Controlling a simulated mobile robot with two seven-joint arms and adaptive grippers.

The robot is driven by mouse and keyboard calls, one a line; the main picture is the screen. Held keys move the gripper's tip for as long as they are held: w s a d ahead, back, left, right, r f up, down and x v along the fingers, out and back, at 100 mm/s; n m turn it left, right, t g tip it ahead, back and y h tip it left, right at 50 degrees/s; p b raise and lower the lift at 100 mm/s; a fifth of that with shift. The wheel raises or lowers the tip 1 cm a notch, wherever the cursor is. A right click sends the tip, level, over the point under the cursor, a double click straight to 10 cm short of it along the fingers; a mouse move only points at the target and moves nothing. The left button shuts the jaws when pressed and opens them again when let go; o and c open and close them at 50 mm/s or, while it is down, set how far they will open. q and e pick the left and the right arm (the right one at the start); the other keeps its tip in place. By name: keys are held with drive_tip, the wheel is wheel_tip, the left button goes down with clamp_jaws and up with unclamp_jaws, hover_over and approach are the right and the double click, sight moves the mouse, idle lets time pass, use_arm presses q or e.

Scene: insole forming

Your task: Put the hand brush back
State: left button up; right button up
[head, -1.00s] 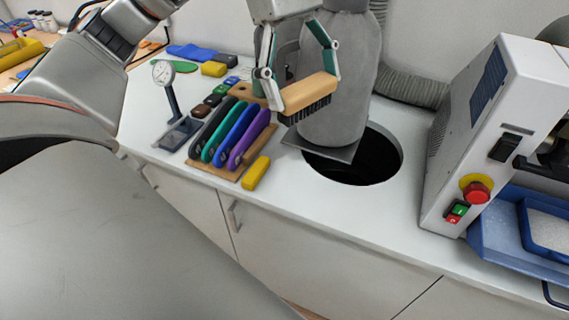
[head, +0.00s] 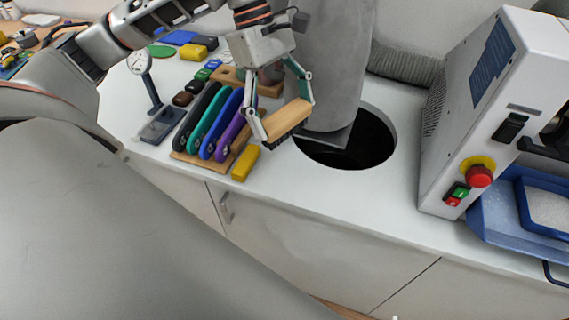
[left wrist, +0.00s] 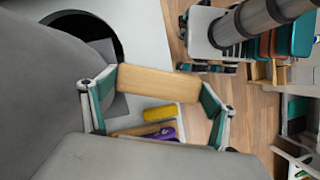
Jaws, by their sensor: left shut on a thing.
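The hand brush (head: 286,121) has a light wooden back and dark bristles facing down. My left gripper (head: 282,118) is shut on it, one finger at each end of the wooden back. The brush is held just above the white worktop, between the yellow block and the round dark hole. In the left wrist view the wooden back (left wrist: 160,83) spans between the two fingers (left wrist: 158,90), and the bristles are hidden beneath it. My right gripper is not in view.
A wooden rack (head: 190,159) holds several coloured tools, with a yellow block (head: 245,163) beside it. The round hole (head: 365,145) lies right of the brush under a grey cylinder (head: 335,60). A dial gauge (head: 150,90) stands left. A white machine (head: 475,120) stands right.

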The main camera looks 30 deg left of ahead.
use_arm(q)
wheel_tip(320, 180, down, 16)
drive_tip(key=shift+r, duration=0.15)
idle(0.3)
drive_tip(key=o, duration=1.3)
drive_tip(key=shift+f, duration=0.2)
drive_tip(key=shift+c, duration=0.2)
